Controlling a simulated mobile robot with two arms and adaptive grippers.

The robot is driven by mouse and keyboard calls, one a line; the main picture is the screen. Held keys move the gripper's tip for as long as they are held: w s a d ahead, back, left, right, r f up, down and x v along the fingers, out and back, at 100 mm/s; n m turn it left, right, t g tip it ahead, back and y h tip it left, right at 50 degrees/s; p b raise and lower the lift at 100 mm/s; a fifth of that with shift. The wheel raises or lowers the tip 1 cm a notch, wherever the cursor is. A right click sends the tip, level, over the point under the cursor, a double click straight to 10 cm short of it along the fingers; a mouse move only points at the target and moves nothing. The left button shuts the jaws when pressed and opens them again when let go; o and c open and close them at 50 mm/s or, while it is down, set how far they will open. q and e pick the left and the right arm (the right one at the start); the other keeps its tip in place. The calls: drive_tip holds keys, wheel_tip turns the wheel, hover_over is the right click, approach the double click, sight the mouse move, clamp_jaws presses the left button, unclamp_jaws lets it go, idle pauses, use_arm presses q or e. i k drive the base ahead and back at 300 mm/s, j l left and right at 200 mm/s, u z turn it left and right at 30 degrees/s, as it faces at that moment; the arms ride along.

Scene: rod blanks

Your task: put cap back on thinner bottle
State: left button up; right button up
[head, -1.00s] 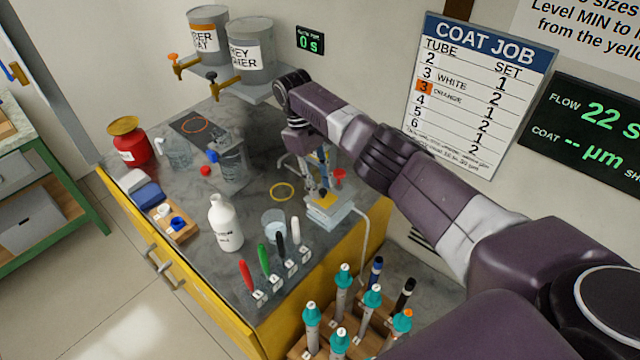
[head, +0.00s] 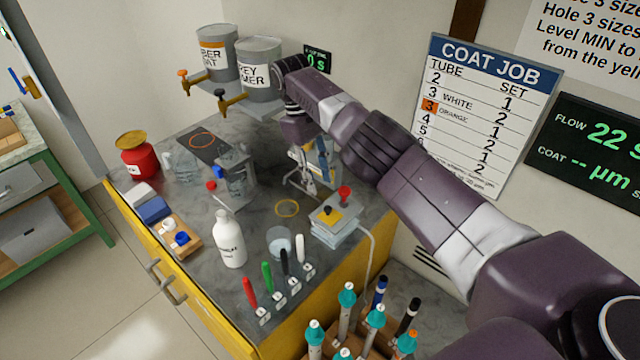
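The white bottle (head: 229,240) stands upright near the front of the grey bench; its dark label is too small to read surely, and its narrow neck looks bare. A small red piece (head: 211,185) lies on the bench behind the bottle, beside a clear container; it looks like a cap, but I cannot be sure. My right gripper (head: 300,188) is over the back right of the bench, pointing down, apart from the bottle and the red piece. Its fingers look spread with nothing visible between them. My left gripper is not in view.
A small device with a red knob (head: 345,192) stands right of the gripper. A glass beaker (head: 280,242) and several coloured markers stand right of the bottle. A yellow ring (head: 287,208) lies between. A red can (head: 136,158) is at the left; paint tanks (head: 259,70) hang behind.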

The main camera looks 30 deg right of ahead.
sight(227, 232)
drive_tip(key=k+j, duration=0.3)
drive_tip(key=k, duration=0.15)
drive_tip(key=k+j, duration=0.3)
drive_tip(key=k, duration=0.15)
drive_tip(key=k+j, duration=0.3)
drive_tip(key=k, duration=0.2)
